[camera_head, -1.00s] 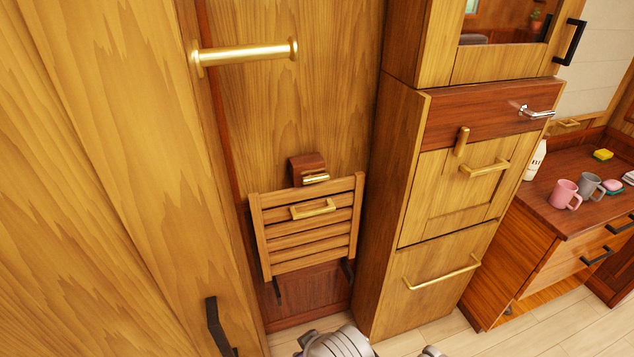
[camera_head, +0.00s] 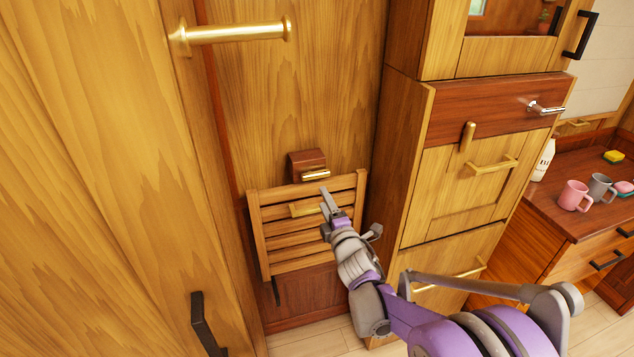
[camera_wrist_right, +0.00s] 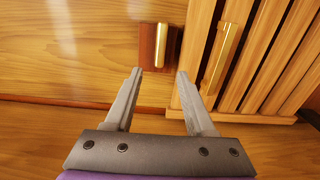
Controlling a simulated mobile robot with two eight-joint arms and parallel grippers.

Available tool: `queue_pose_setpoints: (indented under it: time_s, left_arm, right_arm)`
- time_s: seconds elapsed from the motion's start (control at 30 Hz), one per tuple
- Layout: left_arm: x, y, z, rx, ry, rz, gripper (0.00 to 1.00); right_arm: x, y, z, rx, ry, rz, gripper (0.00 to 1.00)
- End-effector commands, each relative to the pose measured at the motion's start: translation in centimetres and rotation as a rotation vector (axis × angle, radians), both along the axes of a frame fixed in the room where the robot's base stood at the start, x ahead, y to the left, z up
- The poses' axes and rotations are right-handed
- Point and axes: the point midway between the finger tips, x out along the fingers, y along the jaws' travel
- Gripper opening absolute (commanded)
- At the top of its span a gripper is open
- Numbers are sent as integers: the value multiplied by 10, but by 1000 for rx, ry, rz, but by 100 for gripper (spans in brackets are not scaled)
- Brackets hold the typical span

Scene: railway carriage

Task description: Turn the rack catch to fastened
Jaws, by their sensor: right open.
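The rack catch (camera_head: 302,160) is a dark brown block with a brass bar (camera_head: 316,174) on the wall panel. The bar lies roughly level, along the top of the folded slatted rack (camera_head: 262,262). The rack's brass handle (camera_head: 303,209) is partly behind my right gripper (camera_head: 326,194). That gripper appears in front of the rack, just below the catch. In the right wrist view my gripper (camera_wrist_right: 158,73) is open with nothing between its fingers. There the catch (camera_wrist_right: 146,48) shows ahead of the fingertips, apart from them. My left gripper is out of view.
A tall wooden door with a black handle (camera_head: 206,325) stands close on the left. A brass rail (camera_head: 235,32) sticks out above the catch. A cabinet (camera_head: 403,150) bounds the right side. A counter with a pink mug (camera_head: 574,196) is farther right.

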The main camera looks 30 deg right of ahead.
Motion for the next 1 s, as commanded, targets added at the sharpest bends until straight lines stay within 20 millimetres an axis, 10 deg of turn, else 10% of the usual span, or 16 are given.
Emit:
queue_pose_setpoints:
  time_s: [0.5, 1.0]
  left_arm:
    - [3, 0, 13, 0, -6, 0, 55]
    - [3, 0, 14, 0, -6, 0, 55]
  right_arm:
    - [85, -20, 1, 5, 0, 0, 55]
    - [97, -23, 1, 6, 1, -1, 46]
